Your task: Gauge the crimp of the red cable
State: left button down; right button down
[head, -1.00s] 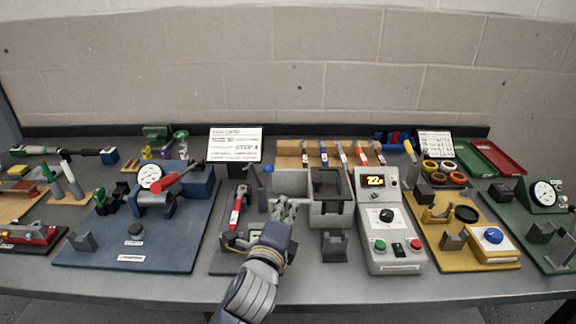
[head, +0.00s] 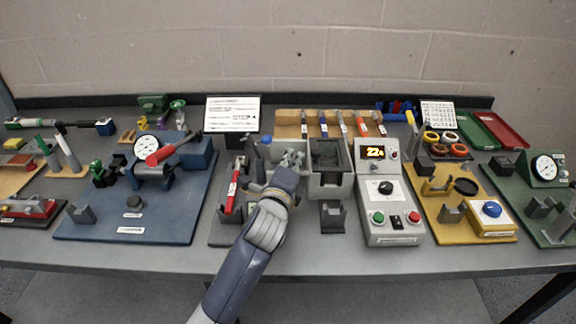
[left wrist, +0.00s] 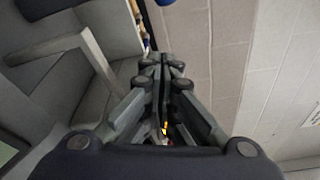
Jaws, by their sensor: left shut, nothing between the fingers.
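A red cable (head: 232,188) with a white label and a grey metal end lies lengthwise on a grey plate, left of my left arm. My left gripper (head: 292,156) is shut and empty, to the right of the cable and apart from it, by the grey box fixture (head: 330,184). In the left wrist view its shut fingers (left wrist: 164,62) point toward the wall. A dial gauge (head: 147,145) stands on the blue plate at left, next to a red-handled lever. Another dial gauge (head: 545,167) stands on the green plate at far right. My right gripper is not in view.
A control box (head: 388,205) with a lit display stands right of the box fixture. A wooden rack (head: 290,129) with several labelled cables is behind. A blue ball knob (head: 266,140) stands near my gripper. The table's front strip is mostly clear.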

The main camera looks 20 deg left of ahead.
aim_at(271, 142)
pick_arm(q)
jog(key=w+a+p, duration=0.1)
jog(key=w+a+r+p, duration=0.1)
jog(key=a, duration=0.1)
jog(key=shift+w+a, duration=0.1)
jog(key=shift+a, duration=0.2)
jog(key=shift+a+r+n, duration=0.4)
jog(key=shift+n, duration=0.3)
dwell(0.4)
jog(key=n, duration=0.1)
jog(key=a+r+n+t, duration=0.1)
jog(key=n, duration=0.1)
jog(key=shift+s+a+p, duration=0.25)
jog(key=shift+s+p, duration=0.05)
jog(key=shift+s, duration=0.05)
jog(key=shift+s+a+r+n+t+y, duration=0.15)
jog(key=shift+s+a+n+t, duration=0.1)
jog(key=shift+a+n, duration=0.85)
jog(key=shift+s+a+r+n+t+y, duration=0.1)
jog(key=shift+s+a+n+t, duration=0.2)
jog(key=shift+a+n, duration=0.8)
jog(key=shift+s+a+r+n+t+y, duration=0.2)
jog(key=shift+a+n, duration=0.45)
jog(key=shift+n, duration=0.85)
jog(key=shift+s+f, duration=0.1)
